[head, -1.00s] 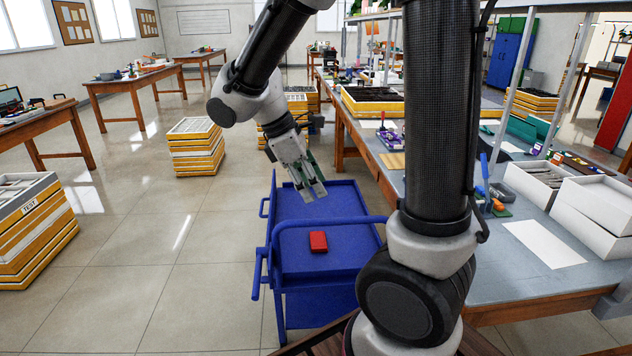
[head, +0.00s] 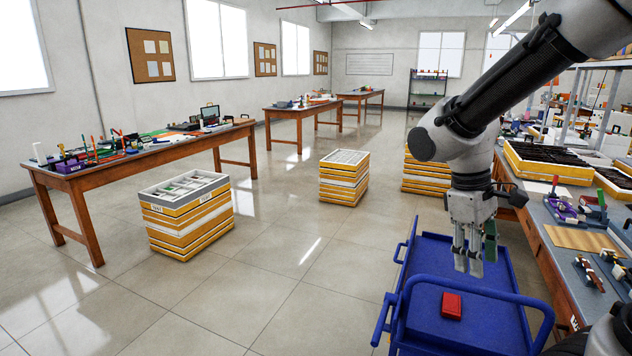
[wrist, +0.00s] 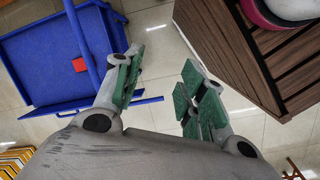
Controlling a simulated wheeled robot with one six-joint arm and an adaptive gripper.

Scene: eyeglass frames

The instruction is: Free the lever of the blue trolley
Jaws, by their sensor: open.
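The blue trolley (head: 425,338) stands at the lower right of the head view, beside the workbench. A red box (head: 451,305) lies on its top tray. A blue bar with a rounded end (head: 380,320) sticks out at its near left corner; I cannot tell surely whether this is the lever. In the wrist view the trolley (wrist: 40,60) is at the upper left, with a blue bar (wrist: 110,104) along its lower edge. My gripper (head: 468,266) points down over the trolley in the head view. Its green-padded fingers (wrist: 155,82) are apart and empty.
The workbench (head: 565,268), with trays and tools, is close on the trolley's right. Stacked yellow and white trays stand on the floor at left (head: 190,240) and centre (head: 342,190). A wooden table (head: 150,150) is further left. The floor left of the trolley is clear.

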